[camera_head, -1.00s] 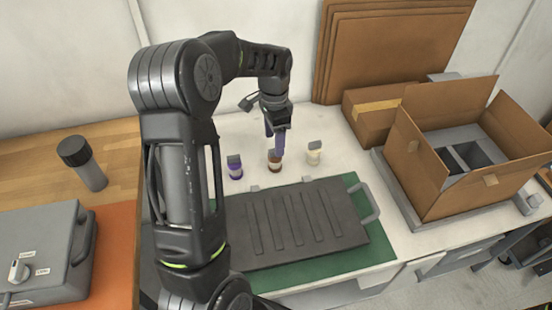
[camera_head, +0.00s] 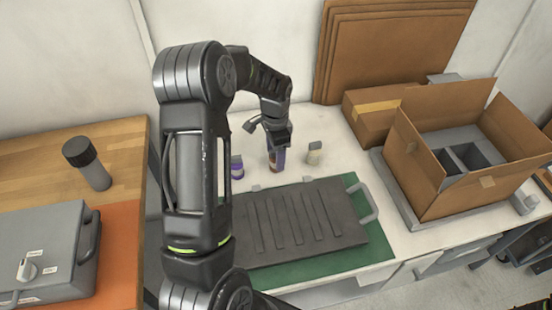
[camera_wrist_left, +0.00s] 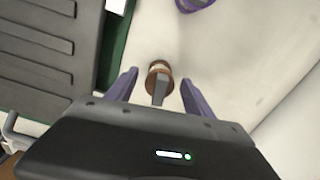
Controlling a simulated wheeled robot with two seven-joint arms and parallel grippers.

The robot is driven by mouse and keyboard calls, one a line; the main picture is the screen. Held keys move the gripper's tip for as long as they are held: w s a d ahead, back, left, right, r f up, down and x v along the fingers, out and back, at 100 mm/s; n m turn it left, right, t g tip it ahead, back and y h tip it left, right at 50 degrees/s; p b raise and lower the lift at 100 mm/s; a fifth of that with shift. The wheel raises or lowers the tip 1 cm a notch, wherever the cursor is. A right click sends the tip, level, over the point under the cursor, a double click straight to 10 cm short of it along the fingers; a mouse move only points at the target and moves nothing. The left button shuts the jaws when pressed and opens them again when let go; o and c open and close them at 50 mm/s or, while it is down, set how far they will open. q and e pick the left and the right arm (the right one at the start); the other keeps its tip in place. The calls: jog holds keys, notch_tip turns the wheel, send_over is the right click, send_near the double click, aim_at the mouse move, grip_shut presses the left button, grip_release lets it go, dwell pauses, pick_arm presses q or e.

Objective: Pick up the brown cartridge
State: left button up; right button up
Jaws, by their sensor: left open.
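The brown cartridge (camera_head: 272,168) stands on the white table behind the dark grey case, largely hidden by my left gripper in the head view. In the left wrist view the brown cartridge (camera_wrist_left: 158,75) shows with its grey top between the two purple fingers. My left gripper (camera_head: 277,160) is open, with one finger on each side of the cartridge and a visible gap to each. It also shows in the left wrist view (camera_wrist_left: 157,90). My right gripper is not in view.
A purple cartridge (camera_head: 237,168) stands to the left and a cream one (camera_head: 314,153) to the right. The dark case (camera_head: 300,222) lies in front on a green mat (camera_head: 345,262). An open cardboard box (camera_head: 455,185) stands at the right.

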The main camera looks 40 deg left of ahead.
pick_arm(q)
jog(key=shift+c, duration=0.4)
grip_shut()
dwell(0.5)
